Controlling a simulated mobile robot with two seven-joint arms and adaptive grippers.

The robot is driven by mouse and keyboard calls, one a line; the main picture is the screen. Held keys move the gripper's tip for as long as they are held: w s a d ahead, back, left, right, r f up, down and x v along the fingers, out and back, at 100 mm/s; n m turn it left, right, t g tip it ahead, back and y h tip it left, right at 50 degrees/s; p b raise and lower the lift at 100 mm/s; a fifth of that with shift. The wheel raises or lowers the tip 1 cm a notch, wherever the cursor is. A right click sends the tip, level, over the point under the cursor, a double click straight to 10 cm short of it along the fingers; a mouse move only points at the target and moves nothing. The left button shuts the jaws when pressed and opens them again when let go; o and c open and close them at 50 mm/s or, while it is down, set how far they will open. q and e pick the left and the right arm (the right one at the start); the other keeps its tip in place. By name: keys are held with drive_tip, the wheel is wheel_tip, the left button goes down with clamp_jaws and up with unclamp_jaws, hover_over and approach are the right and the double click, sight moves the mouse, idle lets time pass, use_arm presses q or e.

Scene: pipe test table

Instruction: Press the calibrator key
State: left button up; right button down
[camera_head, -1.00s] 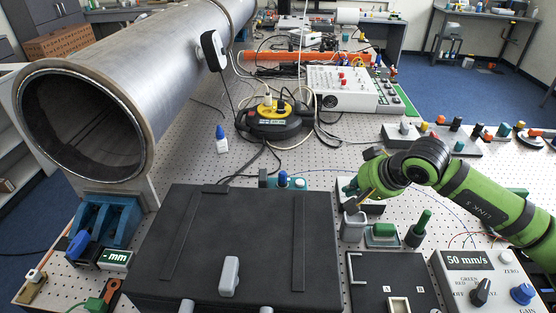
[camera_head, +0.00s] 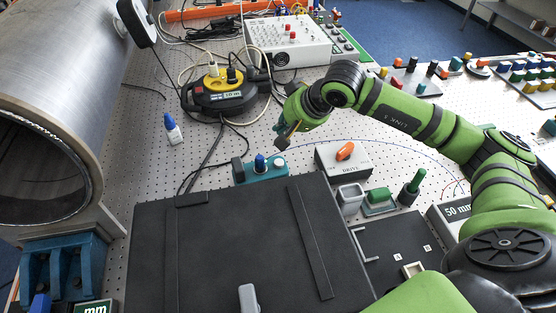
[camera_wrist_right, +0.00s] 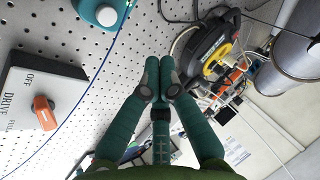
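No part is clearly labelled as the calibrator. A teal block with a blue knob (camera_head: 260,166) stands just behind the black case; its teal top with a pale round part shows in the wrist view (camera_wrist_right: 103,12). A small green-topped block (camera_head: 379,200) sits right of a grey cup. My right gripper (camera_head: 283,138) hangs above the perforated table, beyond and slightly right of the blue-knob block and apart from it. In the wrist view its two teal fingers (camera_wrist_right: 159,75) are together with nothing seen between them. My left gripper is not in view.
A DRIVE box with an orange switch (camera_head: 345,152) stands right of the gripper. The black case (camera_head: 240,250) fills the front. A yellow-black cable reel (camera_head: 218,92) and a white-blue bottle (camera_head: 173,129) stand behind left. A thin blue cable crosses the table. A large metal pipe (camera_head: 75,60) is at left.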

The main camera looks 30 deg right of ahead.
sight(281, 162)
wheel_tip(281, 162, down, 3)
drive_tip(key=shift+w+a+f+b, duration=0.1)
drive_tip(key=shift+w+f+b, duration=0.1)
drive_tip(key=shift+b, duration=0.65)
wheel_tip(281, 162, down, 5)
drive_tip(key=b, duration=0.3)
drive_tip(key=shift+f+b, duration=0.3)
drive_tip(key=shift+b, duration=0.35)
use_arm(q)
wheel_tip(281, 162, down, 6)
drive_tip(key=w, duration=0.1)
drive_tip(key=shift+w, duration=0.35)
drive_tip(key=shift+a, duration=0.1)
use_arm(e)
drive_tip(key=shift+f+b, duration=0.4)
drive_tip(key=shift+b, duration=0.35)
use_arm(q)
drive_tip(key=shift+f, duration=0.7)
